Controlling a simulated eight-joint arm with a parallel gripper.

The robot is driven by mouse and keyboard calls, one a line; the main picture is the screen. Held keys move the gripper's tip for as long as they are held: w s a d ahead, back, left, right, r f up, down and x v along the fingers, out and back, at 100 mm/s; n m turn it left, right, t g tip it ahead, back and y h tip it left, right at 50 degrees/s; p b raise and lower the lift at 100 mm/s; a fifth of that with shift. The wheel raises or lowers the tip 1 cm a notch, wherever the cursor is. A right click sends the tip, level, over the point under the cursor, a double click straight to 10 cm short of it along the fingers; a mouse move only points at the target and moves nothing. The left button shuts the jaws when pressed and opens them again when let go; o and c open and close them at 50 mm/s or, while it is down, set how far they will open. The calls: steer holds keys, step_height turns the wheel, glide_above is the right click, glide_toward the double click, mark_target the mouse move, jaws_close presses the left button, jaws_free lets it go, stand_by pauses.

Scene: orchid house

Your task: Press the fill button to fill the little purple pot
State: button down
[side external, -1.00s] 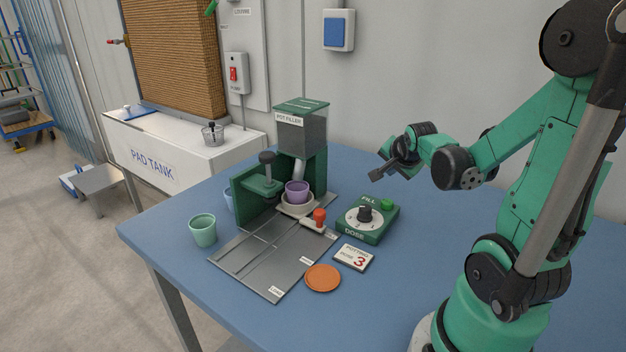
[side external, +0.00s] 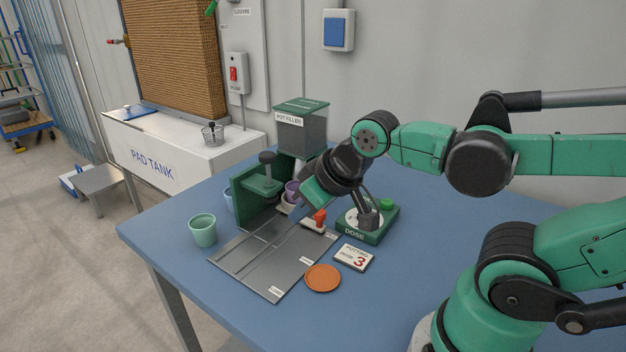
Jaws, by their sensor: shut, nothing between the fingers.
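The little purple pot (side external: 292,188) sits on a round pale holder under the spout of the pot filler (side external: 301,130), partly hidden by my arm. The green fill button (side external: 386,203) stands up at the back right of the green dose box (side external: 372,234). The box's black knob (side external: 369,220) and white dial are partly covered by my gripper (side external: 367,205). My gripper is shut and points down at the knob, left of the fill button. I cannot tell whether it touches the knob. The front of the box reads DOSE.
A card (side external: 354,257) reading POTTING DOSE 3 and an orange saucer (side external: 323,278) lie in front. A red-orange handle (side external: 319,217) stands beside the metal plate (side external: 270,262). A mint pot (side external: 203,230) stands left. The blue table's right side is mostly clear.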

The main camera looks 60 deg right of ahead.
steer(key=w+d+r+m+g+h, duration=0.1)
steer(key=d+r+m+g, duration=0.1)
steer(key=d+m, duration=0.3)
steer(key=d+r+m+g+h, duration=0.15)
steer(key=d+m, duration=0.25)
steer(key=d, duration=0.4)
steer(key=m+g+y, duration=0.3)
steer(key=m, duration=0.6)
glide_above(388, 202)
steer(key=shift+s+a+r+h, duration=0.1)
steer(key=shift+s+r+h, duration=0.15)
steer(key=shift+r+h, duration=0.15)
steer(key=shift+f, duration=0.1)
steer(key=f, duration=1.4)
steer(key=shift+w, duration=0.2)
steer(key=shift+r, duration=0.1)
steer(key=shift+f, duration=1.05)
step_height(388, 202, up, 14)
steer(key=shift+s+r, duration=0.15)
steer(key=shift+r, duration=0.05)
